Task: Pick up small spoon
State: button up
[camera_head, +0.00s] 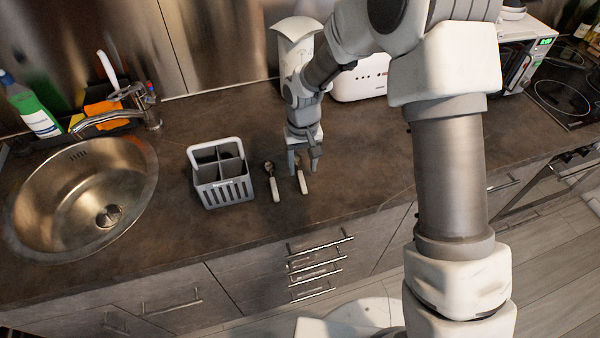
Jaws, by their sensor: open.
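Two small utensils with pale handles lie on the brown countertop, right of the cutlery holder. The left one (274,187) looks like a spoon with a dark head. The right one (302,183) lies under my gripper (304,168), its upper end partly hidden by the fingers; I cannot tell for sure which is the small spoon. My gripper points down with its fingers apart around or just above the right utensil. Whether the fingers touch it cannot be seen.
A grey cutlery holder (224,190) with compartments stands left of the utensils. A round steel sink (50,205) is further left. A white toaster (362,85) stands behind my arm. The counter to the right of my gripper is clear up to my arm; the front edge is near.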

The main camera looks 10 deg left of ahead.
aim_at(301, 178)
jog(key=shift+a+f, duration=0.15)
jog(key=shift+f, duration=1.65)
grip_shut()
